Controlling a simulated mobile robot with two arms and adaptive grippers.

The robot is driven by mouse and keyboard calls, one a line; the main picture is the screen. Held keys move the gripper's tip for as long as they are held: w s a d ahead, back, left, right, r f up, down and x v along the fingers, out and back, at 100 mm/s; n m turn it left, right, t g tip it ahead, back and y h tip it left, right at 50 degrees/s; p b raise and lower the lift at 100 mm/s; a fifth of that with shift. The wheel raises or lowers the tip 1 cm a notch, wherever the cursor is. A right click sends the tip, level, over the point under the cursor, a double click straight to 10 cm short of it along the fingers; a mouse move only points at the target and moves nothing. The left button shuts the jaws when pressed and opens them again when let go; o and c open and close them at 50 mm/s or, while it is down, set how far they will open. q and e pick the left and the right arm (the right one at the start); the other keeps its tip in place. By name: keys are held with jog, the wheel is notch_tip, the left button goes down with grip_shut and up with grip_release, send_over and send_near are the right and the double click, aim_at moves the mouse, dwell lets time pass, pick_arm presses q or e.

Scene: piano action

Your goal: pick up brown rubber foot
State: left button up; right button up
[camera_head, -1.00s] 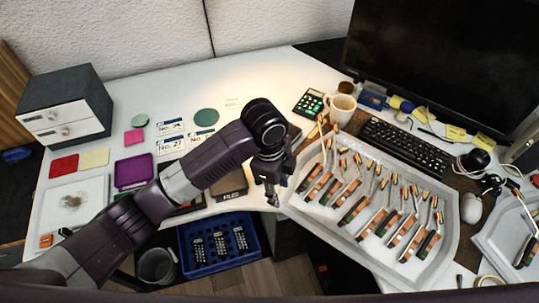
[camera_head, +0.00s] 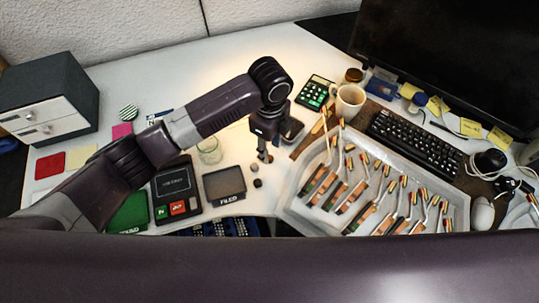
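Two small dark rounded pieces lie on the white desk just below my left gripper: an upper one (camera_head: 254,168) and a lower one (camera_head: 257,183). Both are too small for me to tell which, if either, is the brown rubber foot. My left gripper (camera_head: 265,157) points down beside the upper piece, slightly to its right and apart from it in the picture. The fingers are tiny and dark, and I cannot tell whether they are open. I see nothing held. My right gripper is not in view.
A white tray (camera_head: 284,213) of piano action parts lies to the right. A dark FILED tray (camera_head: 224,184), a glass jar (camera_head: 209,151) and a scale (camera_head: 175,190) stand to the left. A mug (camera_head: 347,101) and calculator (camera_head: 315,92) are behind. A blue crate (camera_head: 262,227) is below the desk edge.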

aim_at(270, 157)
pick_arm(q)
notch_tip(270, 157, down, 3)
jog(key=shift+a+r, duration=0.1)
jog(key=shift+f, duration=0.5)
jog(key=shift+w, duration=0.1)
jog(key=c, duration=0.7)
jog(key=shift+c, duration=0.8)
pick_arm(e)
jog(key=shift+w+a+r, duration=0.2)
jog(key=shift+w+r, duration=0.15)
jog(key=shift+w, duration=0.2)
